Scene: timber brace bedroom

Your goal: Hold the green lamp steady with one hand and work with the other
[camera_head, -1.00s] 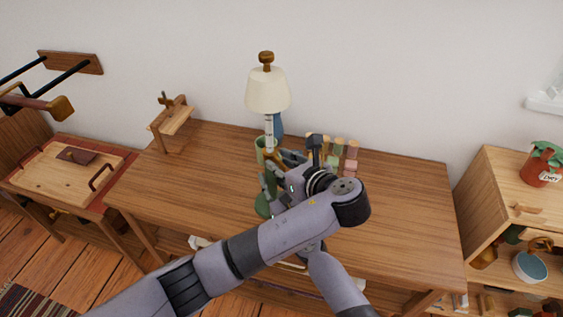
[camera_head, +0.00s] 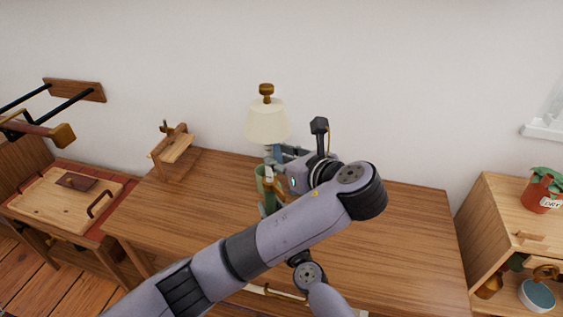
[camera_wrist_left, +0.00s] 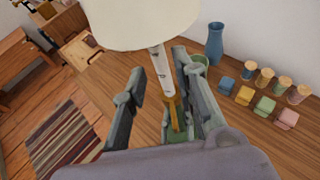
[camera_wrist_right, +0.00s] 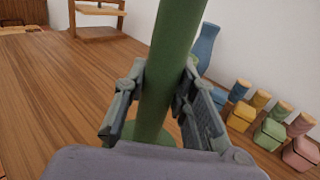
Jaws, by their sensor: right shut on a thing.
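The green lamp has a cream shade (camera_head: 267,122) with a brown knob on top. A pale rod and a brass-coloured piece (camera_wrist_left: 173,112) show below the shade in the left wrist view. My left gripper (camera_head: 274,160) is just under the shade; in its wrist view (camera_wrist_left: 159,64) its fingers stand apart on both sides of the rod. My right gripper (camera_wrist_right: 160,75) is shut on the lamp's green stem (camera_wrist_right: 165,50), lower down. In the head view my left arm hides most of the lamp's lower part and my right gripper.
A blue vase (camera_wrist_left: 214,44) and several coloured blocks with wooden-topped pieces (camera_wrist_left: 264,106) stand beside the lamp on the wooden table (camera_head: 400,245). A small wooden stand (camera_head: 174,150) is at the table's back left. A shelf unit (camera_head: 490,215) stands at the right.

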